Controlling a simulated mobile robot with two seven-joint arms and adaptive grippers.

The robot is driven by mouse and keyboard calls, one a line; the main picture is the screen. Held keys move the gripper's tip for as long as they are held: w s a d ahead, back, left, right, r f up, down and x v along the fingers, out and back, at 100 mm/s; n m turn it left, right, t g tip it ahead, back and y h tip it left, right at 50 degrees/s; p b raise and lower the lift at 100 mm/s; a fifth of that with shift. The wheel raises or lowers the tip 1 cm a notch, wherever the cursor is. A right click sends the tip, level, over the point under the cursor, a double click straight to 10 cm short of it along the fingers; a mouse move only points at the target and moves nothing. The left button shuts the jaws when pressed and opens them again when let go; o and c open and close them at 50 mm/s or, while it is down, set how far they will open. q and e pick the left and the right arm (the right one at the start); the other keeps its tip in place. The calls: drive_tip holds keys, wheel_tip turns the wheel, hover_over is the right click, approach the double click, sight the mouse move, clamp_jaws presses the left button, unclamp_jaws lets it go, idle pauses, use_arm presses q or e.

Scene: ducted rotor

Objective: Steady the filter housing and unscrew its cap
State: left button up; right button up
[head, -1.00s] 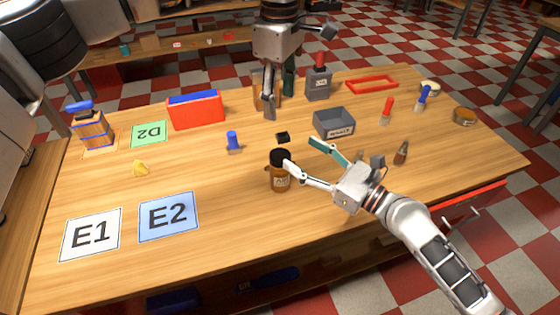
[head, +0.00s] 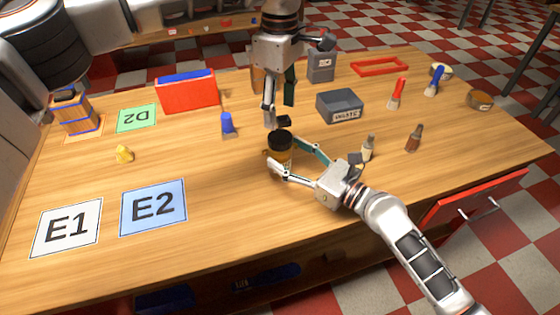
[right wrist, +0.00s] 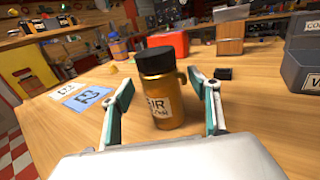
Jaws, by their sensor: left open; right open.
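The filter housing (head: 281,157) is an amber jar with a black cap (head: 280,139), upright on the table. In the right wrist view the housing (right wrist: 162,100) has a white label, partly readable, and its black cap (right wrist: 154,61) is on top. My right gripper (head: 284,158) is open, with one finger on each side of the housing low on its body; I cannot tell whether they touch it. My left gripper (head: 279,112) is open and points down just behind and above the cap, apart from it.
A small black block (head: 284,121) lies behind the housing. The table front around card E2 (head: 153,207) is clear.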

sight(280, 136)
drive_tip(key=shift+x, duration=1.4)
clamp_jaws()
use_arm(q)
drive_tip(key=m, duration=0.8)
drive_tip(key=shift+m, duration=0.4)
drive_tip(key=shift+f, duration=4)
